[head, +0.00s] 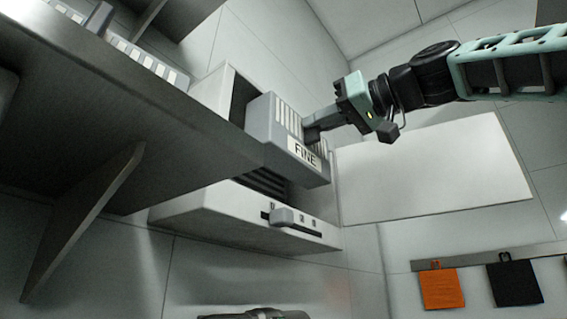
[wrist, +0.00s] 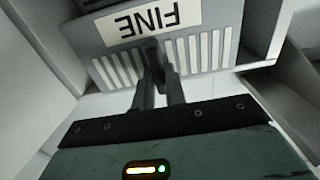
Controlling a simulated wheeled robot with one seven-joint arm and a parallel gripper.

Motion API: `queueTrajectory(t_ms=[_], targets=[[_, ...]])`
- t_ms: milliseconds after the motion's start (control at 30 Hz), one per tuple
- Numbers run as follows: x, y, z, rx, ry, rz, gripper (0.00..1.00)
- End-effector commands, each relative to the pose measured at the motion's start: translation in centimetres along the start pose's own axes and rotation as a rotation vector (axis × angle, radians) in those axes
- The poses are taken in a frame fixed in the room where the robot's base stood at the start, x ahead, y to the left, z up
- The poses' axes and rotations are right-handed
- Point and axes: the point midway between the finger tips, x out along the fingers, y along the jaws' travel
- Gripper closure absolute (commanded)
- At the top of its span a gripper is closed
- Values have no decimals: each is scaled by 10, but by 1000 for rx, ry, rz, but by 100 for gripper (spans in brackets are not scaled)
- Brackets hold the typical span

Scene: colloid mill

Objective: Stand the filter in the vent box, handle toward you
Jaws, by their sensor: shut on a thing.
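The grey filter (head: 262,122) has white slots and a FINE label, which reads upright in the head view. It also shows in the wrist view (wrist: 200,20), with the label upside down there. My gripper (head: 314,128) is shut on the filter's dark handle, and both fingers show in the wrist view (wrist: 160,78). The handle side faces my gripper. The white vent box (head: 212,88) has a dark opening behind the filter and a dark grille below. The filter stands out in front of the opening; how far its rear reaches inside is hidden.
A dark shelf (head: 110,110) with a bracket (head: 85,225) crosses the left, close to the filter; a slotted item (head: 145,58) lies on it. A slider (head: 288,216) is on the box's lower front. A blank white panel (head: 430,170) is right. Orange (head: 442,288) and black cloths (head: 515,283) hang lower right.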

Motion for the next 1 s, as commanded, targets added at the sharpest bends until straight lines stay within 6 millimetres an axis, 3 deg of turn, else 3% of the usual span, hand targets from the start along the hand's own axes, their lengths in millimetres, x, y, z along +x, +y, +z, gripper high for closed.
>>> queueTrajectory(t_ms=[100, 367, 400, 500, 1000], targets=[[31, -1, -4, -1, -2, -1, 100], [84, 0, -4, 0, -1, 0, 100], [80, -1, 10, 2, 2, -3, 100], [79, -1, 24, 2, 2, -3, 100], [82, -1, 66, 1, 0, -2, 100]])
